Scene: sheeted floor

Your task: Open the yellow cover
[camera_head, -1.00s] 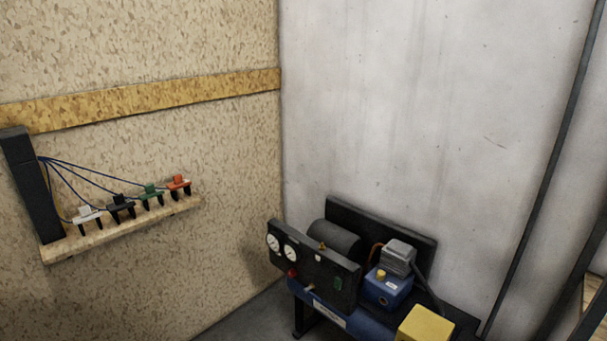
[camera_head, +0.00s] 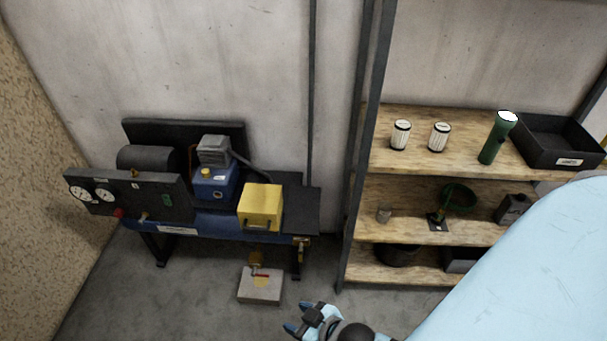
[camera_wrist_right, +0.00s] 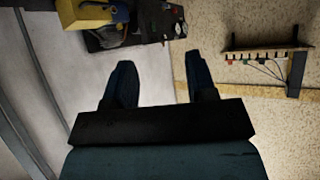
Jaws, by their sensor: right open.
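The yellow cover (camera_head: 260,206) is a boxy housing with a dark handle on its front, on the right part of the blue compressor (camera_head: 205,220) by the wall. It looks closed. In the right wrist view the yellow cover (camera_wrist_right: 85,14) shows at the top left, cut by the frame edge. My right gripper (camera_head: 297,318) is at the bottom middle of the head view, in front of and below the cover and apart from it. Its two fingers (camera_wrist_right: 160,82) are spread with nothing between them. My left gripper is not in view.
A grey box with a red-handled valve (camera_head: 261,285) sits on the floor below the compressor. Wooden shelves (camera_head: 400,230) stand to the right, holding filters, a green flashlight (camera_head: 497,137) and a black tray (camera_head: 560,143). Floor in front of the compressor is otherwise clear.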

